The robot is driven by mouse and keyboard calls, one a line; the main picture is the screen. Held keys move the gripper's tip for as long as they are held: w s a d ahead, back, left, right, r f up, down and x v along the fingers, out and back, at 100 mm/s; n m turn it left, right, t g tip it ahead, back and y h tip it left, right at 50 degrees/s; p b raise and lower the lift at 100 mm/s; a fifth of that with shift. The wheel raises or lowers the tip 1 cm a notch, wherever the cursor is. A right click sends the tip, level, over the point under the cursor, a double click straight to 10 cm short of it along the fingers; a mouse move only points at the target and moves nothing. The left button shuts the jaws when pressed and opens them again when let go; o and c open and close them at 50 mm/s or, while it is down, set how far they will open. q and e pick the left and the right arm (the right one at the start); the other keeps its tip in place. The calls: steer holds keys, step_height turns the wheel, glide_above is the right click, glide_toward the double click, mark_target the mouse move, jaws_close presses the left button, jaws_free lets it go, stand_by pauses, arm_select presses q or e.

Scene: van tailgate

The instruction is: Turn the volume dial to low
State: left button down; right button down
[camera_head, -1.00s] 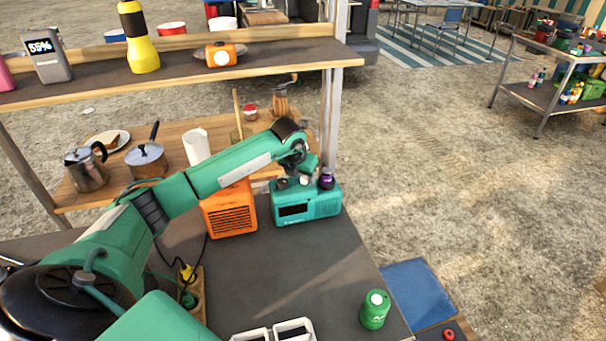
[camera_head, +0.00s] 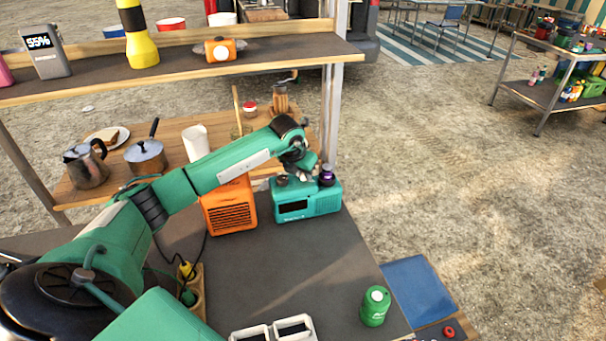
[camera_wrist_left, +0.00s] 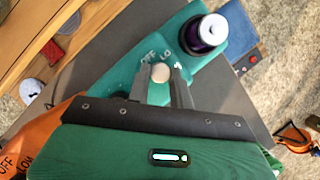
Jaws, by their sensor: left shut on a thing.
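The teal radio (camera_head: 310,206) stands at the far edge of the dark tabletop. Its cream volume dial (camera_wrist_left: 160,72) is on the top face, with OFF and LO printed beside it in the left wrist view. I cannot tell which mark the dial points to. My left gripper (camera_head: 302,178) reaches down onto the radio's top. In the left wrist view its two fingers (camera_wrist_left: 159,80) are shut on the dial, one on each side. In the head view the gripper mostly hides the dial. My right gripper is not in view.
A dark purple round object (camera_head: 327,174) with a pale top stands on the radio, close right of my gripper. An orange speaker-like box (camera_head: 231,208) stands left of the radio. A green can (camera_head: 375,306) stands at the table's right edge. The middle of the tabletop is clear.

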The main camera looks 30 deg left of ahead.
arm_select(q)
steer(key=shift+f+m+b, duration=0.1)
steer(key=shift+m+b, duration=0.2)
steer(key=shift+m, duration=0.1)
steer(key=shift+a+m+h+b, duration=0.2)
steer(key=shift+m+h+b, duration=0.4)
steer(key=shift+m+b, duration=0.5)
steer(key=m+h+b, duration=0.1)
steer(key=m, duration=0.2)
steer(key=shift+w+a+m+b, duration=0.1)
steer(key=shift+w+m+b, duration=0.05)
steer(key=shift+m+b, duration=0.15)
steer(key=m+g+h+b, duration=0.1)
steer(key=m, duration=0.2)
steer(key=shift+a, duration=0.1)
steer(key=shift+w+m+g+h+b, duration=0.1)
steer(key=shift+m+g+h+b, duration=0.25)
steer(key=shift+m, duration=0.45)
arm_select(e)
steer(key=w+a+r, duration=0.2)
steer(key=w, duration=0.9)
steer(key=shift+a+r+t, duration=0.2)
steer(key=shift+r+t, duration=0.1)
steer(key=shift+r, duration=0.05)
arm_select(q)
steer(key=c, duration=1.2)
jaws_free()
steer(key=shift+c, duration=0.2)
